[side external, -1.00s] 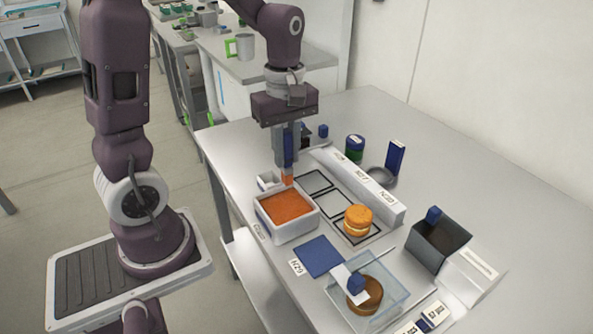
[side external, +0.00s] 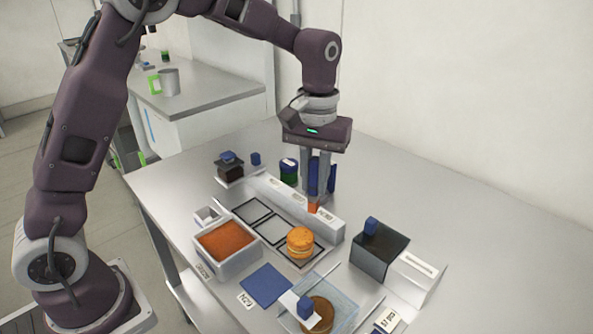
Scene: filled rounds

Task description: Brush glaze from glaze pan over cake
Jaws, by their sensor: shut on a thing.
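The cake (side external: 300,245), an orange layered round, stands on a dark-framed square of the table mat. The glaze pan (side external: 248,262) is a pale box of orange glaze, left of the cake. My gripper (side external: 315,192) is shut on a brush with a dark blue handle (side external: 314,177) and an orange tip (side external: 313,208). The brush hangs upright and appears above and slightly right of the cake in the picture, with the tip apart from the cake's top. Its exact height and depth are hard to tell.
A long pale block (side external: 295,207) lies behind the cake. A dark open box (side external: 377,252) stands to the right. A blue square (side external: 266,284) and a clear container (side external: 345,312) are in front. A green-and-blue jar (side external: 288,172) stands behind. The far right table is clear.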

